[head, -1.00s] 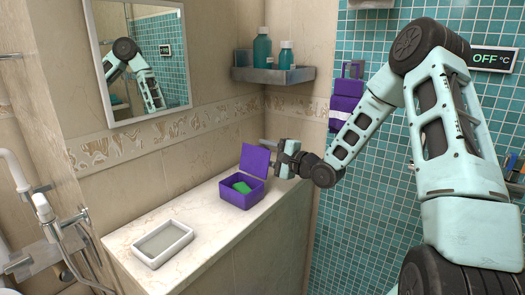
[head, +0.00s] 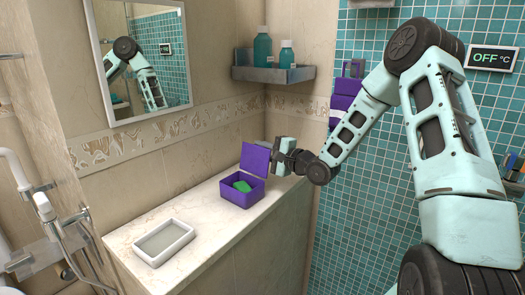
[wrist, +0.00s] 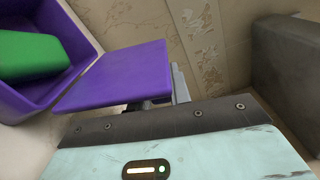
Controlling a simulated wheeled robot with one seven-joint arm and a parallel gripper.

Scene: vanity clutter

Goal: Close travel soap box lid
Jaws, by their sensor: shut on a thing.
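The purple travel soap box (head: 238,196) stands open on the pale counter, with a green soap (head: 242,186) inside. Its purple lid (head: 255,160) stands raised at the back of the box. My gripper (head: 271,147) is at the lid's upper right edge, shut on the lid. In the wrist view the lid (wrist: 115,78) reaches from the box (wrist: 84,28) towards my gripper (wrist: 152,103), and the green soap (wrist: 28,56) shows at left. The fingertips are mostly hidden there.
A white soap dish (head: 163,243) sits nearer on the counter (head: 208,230), left of the box. The tiled wall is close behind the box. A metal corner shelf (head: 273,75) with teal bottles hangs above. The counter between dish and box is clear.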

